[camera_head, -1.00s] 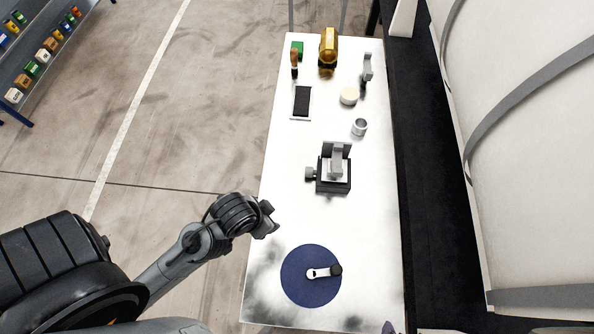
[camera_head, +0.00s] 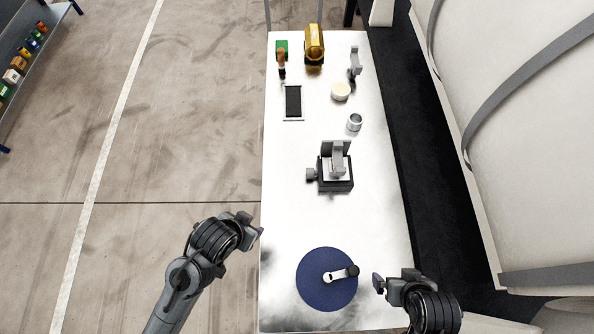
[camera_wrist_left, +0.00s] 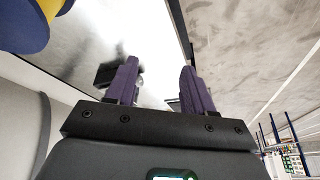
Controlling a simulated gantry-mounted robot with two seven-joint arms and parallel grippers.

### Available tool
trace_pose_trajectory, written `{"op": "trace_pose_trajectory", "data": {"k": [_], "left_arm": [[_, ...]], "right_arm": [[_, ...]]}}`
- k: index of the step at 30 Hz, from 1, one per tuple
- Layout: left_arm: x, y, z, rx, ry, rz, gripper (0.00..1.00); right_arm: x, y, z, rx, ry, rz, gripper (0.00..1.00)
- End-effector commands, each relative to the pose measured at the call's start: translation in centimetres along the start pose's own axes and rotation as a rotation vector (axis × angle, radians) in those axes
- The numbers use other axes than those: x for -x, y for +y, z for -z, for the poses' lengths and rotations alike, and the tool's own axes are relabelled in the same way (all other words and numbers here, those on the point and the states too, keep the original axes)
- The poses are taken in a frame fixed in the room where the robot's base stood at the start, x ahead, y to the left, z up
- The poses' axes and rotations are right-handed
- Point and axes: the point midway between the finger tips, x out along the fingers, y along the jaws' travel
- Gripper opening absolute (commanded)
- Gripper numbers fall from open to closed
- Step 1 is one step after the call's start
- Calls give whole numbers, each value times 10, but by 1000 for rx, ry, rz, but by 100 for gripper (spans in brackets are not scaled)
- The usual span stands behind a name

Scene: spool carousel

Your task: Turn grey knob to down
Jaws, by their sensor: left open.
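A grey knob (camera_head: 311,174) sticks out from the left side of a black and grey fixture (camera_head: 336,184) on the white table. The knob is small in the head view and I cannot tell which way it is turned. My left gripper (camera_head: 252,226) is at the table's left edge, below and left of the knob, apart from it. In the left wrist view its purple fingers (camera_wrist_left: 158,85) are apart with nothing between them. My right gripper (camera_head: 386,280) is beside the blue disc; its jaw gap is unclear.
A blue round disc (camera_head: 315,294) with a grey crank (camera_head: 342,273) lies at the table's near end. A metal cup (camera_head: 355,122), a cream round piece (camera_head: 341,92), a dark pad (camera_head: 293,101) and a gold object (camera_head: 314,45) stand farther back. The table between disc and fixture is clear.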

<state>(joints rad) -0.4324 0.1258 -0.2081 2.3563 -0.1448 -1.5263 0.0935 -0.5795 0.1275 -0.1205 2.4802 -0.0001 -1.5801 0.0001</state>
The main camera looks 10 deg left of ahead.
Motion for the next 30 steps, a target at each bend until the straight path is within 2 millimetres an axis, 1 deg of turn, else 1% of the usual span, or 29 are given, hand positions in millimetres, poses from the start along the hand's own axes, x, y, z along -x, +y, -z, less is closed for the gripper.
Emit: {"op": "trace_pose_trajectory", "data": {"k": [1,8,11,14,15,18,21,23,25,29,30], "left_arm": [[-6,6,10,-25,15,-6,52],[-32,42,55,-156,82,-41,52],[-44,62,79,-236,115,-58,52],[-58,88,106,-343,152,-78,52],[-66,100,117,-397,164,-85,52],[-83,127,143,-543,184,-100,52],[-100,143,162,-685,177,-103,52],[-110,146,170,-767,158,-96,52],[-121,142,178,-848,124,-83,52],[-134,125,188,-951,52,-49,52],[-136,117,191,-974,28,-36,52]], "right_arm": [[-2,0,-1,0,0,0,100],[-6,-1,-2,-4,-1,2,100],[-8,-2,-3,-6,0,4,100],[-12,-2,-4,-9,0,6,100],[-13,-3,-4,-9,0,7,100],[-17,-3,-6,-11,-1,9,100],[-21,-4,-7,-11,0,9,100],[-24,-4,-8,-11,0,8,100],[-26,-4,-8,-11,0,8,100],[-29,-3,-9,-10,0,7,100],[-30,-3,-10,-9,0,7,100]]}}
